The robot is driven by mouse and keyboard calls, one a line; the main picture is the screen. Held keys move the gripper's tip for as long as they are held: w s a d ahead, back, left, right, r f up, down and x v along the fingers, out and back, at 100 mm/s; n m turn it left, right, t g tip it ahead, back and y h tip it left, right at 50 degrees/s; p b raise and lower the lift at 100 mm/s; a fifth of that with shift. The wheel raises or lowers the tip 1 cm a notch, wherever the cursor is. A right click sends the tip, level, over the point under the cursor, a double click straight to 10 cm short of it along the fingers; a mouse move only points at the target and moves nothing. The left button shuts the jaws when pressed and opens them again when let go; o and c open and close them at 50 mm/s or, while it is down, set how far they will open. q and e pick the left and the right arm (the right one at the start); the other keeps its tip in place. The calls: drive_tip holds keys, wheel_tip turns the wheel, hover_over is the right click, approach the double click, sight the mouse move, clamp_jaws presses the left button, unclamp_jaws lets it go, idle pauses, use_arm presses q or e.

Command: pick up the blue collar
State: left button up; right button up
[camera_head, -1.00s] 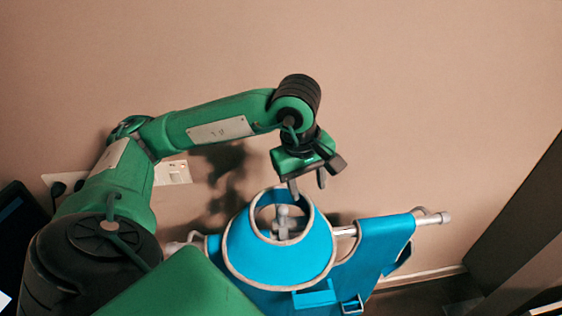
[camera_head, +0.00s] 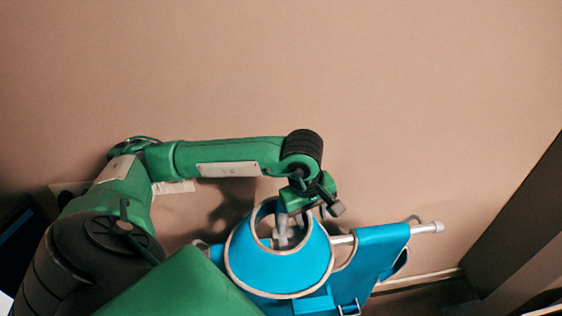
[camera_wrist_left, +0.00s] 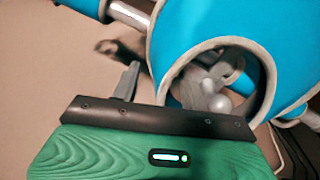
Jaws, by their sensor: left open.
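The blue collar (camera_head: 275,268) is a cone with grey-white trim and a round top opening. It sits around a grey peg (camera_head: 284,238), which shows through the opening. The collar also shows in the left wrist view (camera_wrist_left: 190,28), its opening facing the camera with grey rounded knobs (camera_wrist_left: 214,92) inside. My left gripper (camera_head: 306,212) is open at the collar's upper rim, pointing down. In the left wrist view one grey finger (camera_wrist_left: 127,80) stands beside the collar's rim, outside it. I cannot clearly tell where the other finger is. No grip on the collar shows.
A metal rail (camera_head: 425,228) runs to the right of the collar. A blue garment (camera_head: 377,252) hangs on it. A plain wall (camera_head: 420,100) stands behind, with a white socket strip (camera_head: 180,187) at left. A dark upright panel (camera_head: 520,230) is at right.

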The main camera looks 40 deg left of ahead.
use_arm(q)
clamp_jaws()
